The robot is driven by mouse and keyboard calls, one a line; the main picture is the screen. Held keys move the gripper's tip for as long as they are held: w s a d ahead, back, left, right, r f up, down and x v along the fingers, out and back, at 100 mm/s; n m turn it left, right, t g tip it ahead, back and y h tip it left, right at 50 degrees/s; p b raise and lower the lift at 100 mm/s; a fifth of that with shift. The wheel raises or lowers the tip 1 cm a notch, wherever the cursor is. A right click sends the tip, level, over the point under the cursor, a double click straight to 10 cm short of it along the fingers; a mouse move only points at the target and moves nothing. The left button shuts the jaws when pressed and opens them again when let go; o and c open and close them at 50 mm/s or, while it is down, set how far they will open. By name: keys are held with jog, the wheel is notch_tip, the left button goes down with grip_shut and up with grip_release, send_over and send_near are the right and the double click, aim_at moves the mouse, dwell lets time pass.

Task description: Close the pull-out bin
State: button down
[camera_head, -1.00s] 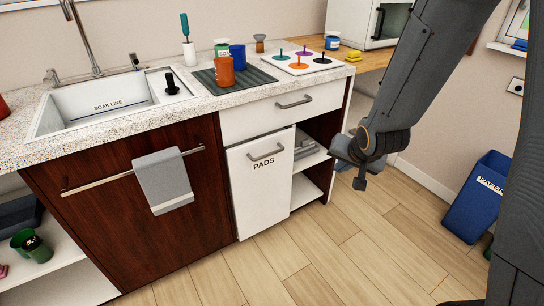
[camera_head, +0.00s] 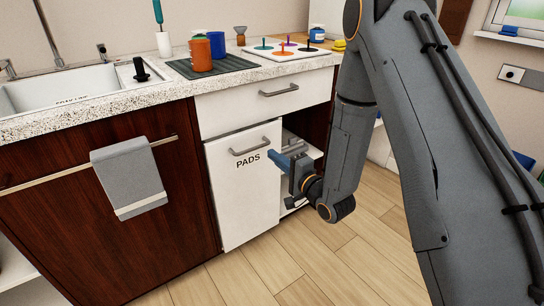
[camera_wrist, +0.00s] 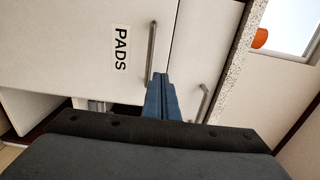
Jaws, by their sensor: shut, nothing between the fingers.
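The pull-out bin (camera_head: 243,195) has a white front lettered PADS and a horizontal bar handle (camera_head: 249,146) near its top. It sits below a white drawer; how far it stands out is hard to tell. The bin front also shows turned sideways in the wrist view (camera_wrist: 85,55), with its handle (camera_wrist: 151,52). My gripper (camera_head: 273,158) is shut and empty, its blue fingers pointing left across the bin's upper right edge. In the wrist view, the fingertips (camera_wrist: 160,78) appear close to the lower end of the handle. I cannot tell whether they touch.
The white drawer (camera_head: 265,104) with its own handle is above. Open shelves (camera_head: 312,150) lie right of the bin, partly behind my gripper. A towel (camera_head: 130,178) hangs on a rail at left. Cups and a mat stand on the counter. The wooden floor (camera_head: 300,265) in front is clear.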

aim_at(250, 137)
jog(key=b+x, duration=0.1)
jog(key=x, duration=1.1)
